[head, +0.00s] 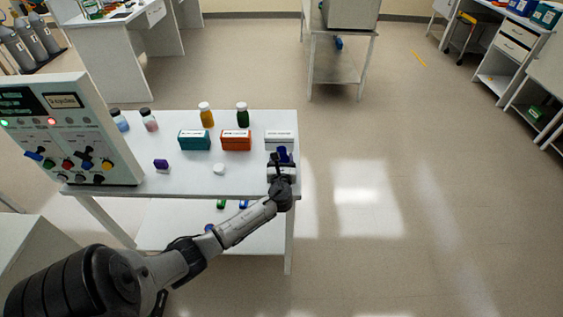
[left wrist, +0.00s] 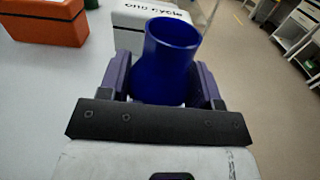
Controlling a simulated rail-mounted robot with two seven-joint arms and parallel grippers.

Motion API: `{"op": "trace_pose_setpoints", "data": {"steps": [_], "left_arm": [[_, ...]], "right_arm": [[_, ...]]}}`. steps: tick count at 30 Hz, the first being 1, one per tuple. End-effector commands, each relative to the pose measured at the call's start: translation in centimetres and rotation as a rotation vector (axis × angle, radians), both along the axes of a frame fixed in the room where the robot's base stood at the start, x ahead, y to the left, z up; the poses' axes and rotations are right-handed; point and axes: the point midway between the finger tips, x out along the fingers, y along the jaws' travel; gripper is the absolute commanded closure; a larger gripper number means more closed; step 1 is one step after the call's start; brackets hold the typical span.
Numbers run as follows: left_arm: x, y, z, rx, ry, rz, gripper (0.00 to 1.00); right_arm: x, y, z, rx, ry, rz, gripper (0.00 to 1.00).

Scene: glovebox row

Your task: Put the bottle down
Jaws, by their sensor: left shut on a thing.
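A dark blue bottle (left wrist: 168,65) with an open round mouth stands between the fingers of my left gripper (left wrist: 165,85) in the left wrist view. The fingers are shut on it from both sides. In the head view the left gripper (head: 282,168) is at the right end of the white table (head: 190,180), and the blue bottle (head: 283,154) shows just beyond it, in front of a white box (head: 281,138). I cannot tell whether the bottle's base touches the table. My right gripper is not in view.
A teal box (head: 194,140) and an orange box (head: 236,140) stand left of the white box. Behind them are a yellow bottle (head: 206,116) and a green bottle (head: 243,116). A white lid-like piece (head: 219,169) and a purple piece (head: 161,165) lie nearer. A control panel (head: 68,135) fills the left end.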

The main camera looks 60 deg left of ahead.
Motion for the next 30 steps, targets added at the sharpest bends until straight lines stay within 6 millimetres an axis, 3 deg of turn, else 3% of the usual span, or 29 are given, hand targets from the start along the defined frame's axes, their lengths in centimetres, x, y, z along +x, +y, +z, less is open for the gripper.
{"op": "trace_pose_setpoints", "data": {"steps": [13,14,21,30], "left_arm": [[0.04,-0.01,-0.68,0.000,-0.001,0.000,0.67],[0.03,-0.02,-0.64,0.000,-0.002,0.000,0.40],[0.03,-0.03,-0.61,0.000,-0.001,0.000,0.17],[0.02,-0.02,-0.25,0.000,-0.001,0.000,0.17]], "right_arm": [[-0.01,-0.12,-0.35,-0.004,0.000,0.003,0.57],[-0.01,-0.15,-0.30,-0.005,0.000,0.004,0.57],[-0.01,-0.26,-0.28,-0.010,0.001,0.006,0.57],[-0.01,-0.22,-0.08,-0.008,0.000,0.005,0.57]]}}
